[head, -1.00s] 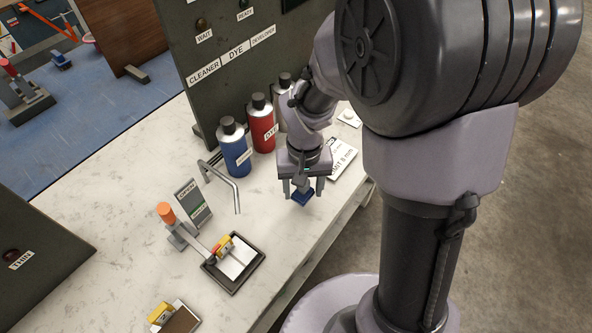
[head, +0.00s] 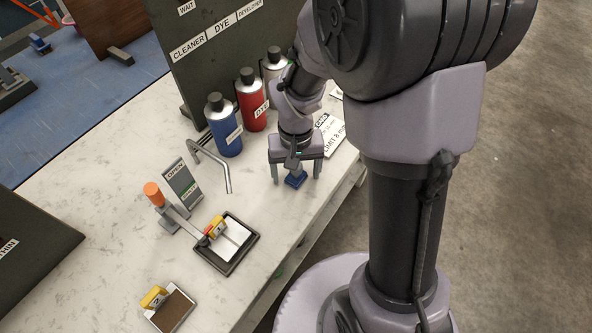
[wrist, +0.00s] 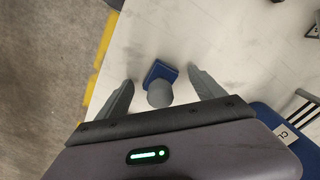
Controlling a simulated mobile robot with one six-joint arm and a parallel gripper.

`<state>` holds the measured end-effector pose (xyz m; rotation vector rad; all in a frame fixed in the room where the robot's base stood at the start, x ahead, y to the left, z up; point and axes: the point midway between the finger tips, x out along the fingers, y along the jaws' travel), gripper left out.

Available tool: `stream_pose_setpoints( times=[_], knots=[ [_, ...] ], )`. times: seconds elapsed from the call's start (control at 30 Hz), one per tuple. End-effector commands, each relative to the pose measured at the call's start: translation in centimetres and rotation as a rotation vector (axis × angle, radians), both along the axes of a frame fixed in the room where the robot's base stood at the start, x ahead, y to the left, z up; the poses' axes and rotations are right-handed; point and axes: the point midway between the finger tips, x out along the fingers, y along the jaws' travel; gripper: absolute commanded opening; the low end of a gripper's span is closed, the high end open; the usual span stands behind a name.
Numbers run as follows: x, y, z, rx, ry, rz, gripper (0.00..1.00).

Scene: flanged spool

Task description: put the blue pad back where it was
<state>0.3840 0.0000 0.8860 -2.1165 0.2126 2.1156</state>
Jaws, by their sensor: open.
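The blue pad (head: 295,180) with a grey round knob stands on the white table near its right edge. It also shows in the wrist view (wrist: 162,74), knob towards me. My gripper (head: 295,176) is open and points down over the pad. In the wrist view one finger of my gripper (wrist: 160,90) is on each side of the knob, with a gap on both sides. The head view does not show clearly how high the fingertips are above the table.
Blue (head: 222,128), red (head: 251,103) and grey (head: 273,66) bottles stand behind my gripper. A bent metal tube (head: 212,160), a sign (head: 182,186), an orange-handled lever (head: 154,194) and a framed plate (head: 228,245) are to the left. A white card (head: 330,132) lies behind right.

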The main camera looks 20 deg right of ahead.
Motion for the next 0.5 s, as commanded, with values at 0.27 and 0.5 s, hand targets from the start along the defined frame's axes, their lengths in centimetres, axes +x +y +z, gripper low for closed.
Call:
stream_pose_setpoints(
  times=[0.27, 0.5],
  knots=[
    [0.1, 0.0, 7.0, 0.000, -0.005, 0.000, 0.78],
    [0.0, 0.0, 11.8, 0.001, -0.002, 0.000, 0.78]
  ],
)
